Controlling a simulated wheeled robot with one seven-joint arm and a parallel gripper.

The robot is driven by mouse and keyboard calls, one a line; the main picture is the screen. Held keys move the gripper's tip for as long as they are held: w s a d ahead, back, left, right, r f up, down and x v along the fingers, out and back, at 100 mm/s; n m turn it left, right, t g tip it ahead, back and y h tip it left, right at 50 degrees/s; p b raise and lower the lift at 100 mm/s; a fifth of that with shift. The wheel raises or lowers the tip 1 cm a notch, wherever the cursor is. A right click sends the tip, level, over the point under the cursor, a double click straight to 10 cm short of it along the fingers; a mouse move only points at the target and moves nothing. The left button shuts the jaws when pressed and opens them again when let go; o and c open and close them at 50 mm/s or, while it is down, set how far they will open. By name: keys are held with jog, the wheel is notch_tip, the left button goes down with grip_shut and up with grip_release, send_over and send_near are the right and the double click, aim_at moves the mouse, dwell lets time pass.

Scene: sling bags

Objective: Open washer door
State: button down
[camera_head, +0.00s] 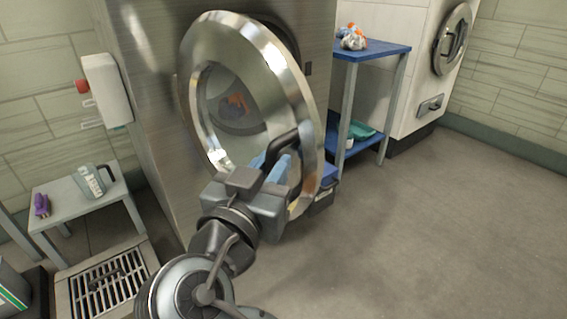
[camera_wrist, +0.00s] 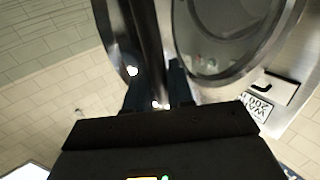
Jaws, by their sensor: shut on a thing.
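The washer door (camera_head: 281,78) is a round steel ring with a glass middle. It stands swung out from the steel washer front (camera_head: 150,60), partly open. My gripper (camera_head: 283,160) is shut on the dark door handle (camera_head: 300,137) at the door's lower right rim. In the wrist view my gripper's fingers (camera_wrist: 158,95) close around the dark handle bar (camera_wrist: 147,45), with the round door glass (camera_wrist: 220,35) to the right. The drum opening behind the door is mostly hidden.
A small table (camera_head: 62,190) with a grey jug (camera_head: 90,181) and a purple item (camera_head: 41,205) stands left, by a floor drain grate (camera_head: 105,288). A blue shelf cart (camera_head: 375,50) stands right of the washer. The floor (camera_head: 430,230) at right is clear.

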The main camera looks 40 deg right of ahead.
jog(key=shift+w+a, duration=0.15)
jog(key=shift+w, duration=0.1)
jog(key=c, duration=1.1)
grip_release()
jog(key=p+v, duration=0.1)
jog(key=v, duration=0.6)
jog(key=shift+s+a, duration=0.2)
jog(key=shift+s, duration=0.05)
jog(key=shift+f, duration=0.15)
